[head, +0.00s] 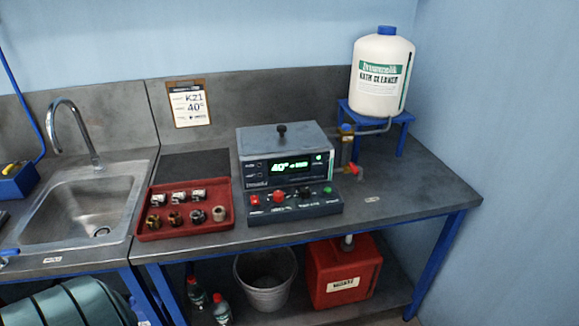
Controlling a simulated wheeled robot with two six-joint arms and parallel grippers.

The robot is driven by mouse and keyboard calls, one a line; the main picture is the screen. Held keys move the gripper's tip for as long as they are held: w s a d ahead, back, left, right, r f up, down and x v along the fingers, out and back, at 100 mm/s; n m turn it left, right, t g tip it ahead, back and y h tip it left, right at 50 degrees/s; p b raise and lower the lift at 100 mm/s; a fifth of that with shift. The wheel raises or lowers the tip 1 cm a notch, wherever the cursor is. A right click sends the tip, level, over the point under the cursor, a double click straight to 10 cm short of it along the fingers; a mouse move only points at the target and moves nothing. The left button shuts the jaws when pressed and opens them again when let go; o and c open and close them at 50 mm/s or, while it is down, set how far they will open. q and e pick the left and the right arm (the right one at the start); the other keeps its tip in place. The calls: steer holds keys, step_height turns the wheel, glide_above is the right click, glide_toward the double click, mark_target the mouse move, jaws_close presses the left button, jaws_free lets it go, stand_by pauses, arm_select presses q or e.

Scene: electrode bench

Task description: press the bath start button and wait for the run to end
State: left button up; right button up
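The bath (283,168) is a grey box with a closed lid (282,136) and a black knob on top. It stands on the middle of the bench. Its display (290,167) is lit green and reads 40° with smaller text beside it. The button labels are too small to read. Neither of my grippers is in view.
A red tray (146,232) with several small cylindrical parts lies left of the bath, beside the sink (80,207). A white cleaner jug (381,80) stands on a blue stand (404,118). A card (188,104) reads K21, 40°. Below are a grey bucket (266,290) and red can (342,268).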

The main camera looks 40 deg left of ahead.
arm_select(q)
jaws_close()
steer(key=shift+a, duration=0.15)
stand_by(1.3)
